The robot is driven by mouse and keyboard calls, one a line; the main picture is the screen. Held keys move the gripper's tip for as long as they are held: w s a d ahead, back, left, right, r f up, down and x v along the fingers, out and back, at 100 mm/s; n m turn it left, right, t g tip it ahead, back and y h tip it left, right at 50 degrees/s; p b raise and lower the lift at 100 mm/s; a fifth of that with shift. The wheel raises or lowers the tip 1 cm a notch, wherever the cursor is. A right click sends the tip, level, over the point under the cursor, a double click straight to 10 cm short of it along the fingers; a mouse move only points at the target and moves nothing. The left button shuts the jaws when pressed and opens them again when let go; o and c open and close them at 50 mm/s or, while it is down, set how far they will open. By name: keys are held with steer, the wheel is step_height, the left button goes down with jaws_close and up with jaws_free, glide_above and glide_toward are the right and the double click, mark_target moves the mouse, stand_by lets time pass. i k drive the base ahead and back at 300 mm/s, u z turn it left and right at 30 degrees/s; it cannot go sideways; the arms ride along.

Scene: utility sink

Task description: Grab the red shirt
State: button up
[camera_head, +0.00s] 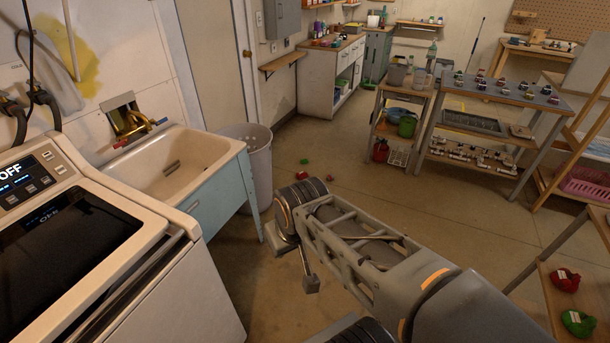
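A crumpled red item (565,279) lies on the wooden shelf at the right edge. It may be the red shirt, but its form is too small to be sure. Two small red items lie on the floor beyond my arm, one at the right (328,176) and one at the left (302,175). I cannot tell if either is a shirt. My arm reaches from the lower right to the middle. A small grey end part, perhaps of my gripper (311,284), hangs below the arm's far joint, away from all the red items. Its fingers cannot be made out.
A green crumpled item (578,322) lies by the red one on the shelf. A washer (200,285) and a utility sink (221,148) stand at left, with a pale bin (258,165) beside the sink. Loaded tables stand at the back right.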

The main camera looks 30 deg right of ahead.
mark_target(302, 175)
steer(key=z, duration=2.1)
steer(key=i, duration=4.9)
steer(key=u, duration=3.15)
steer(key=i, duration=1.65)
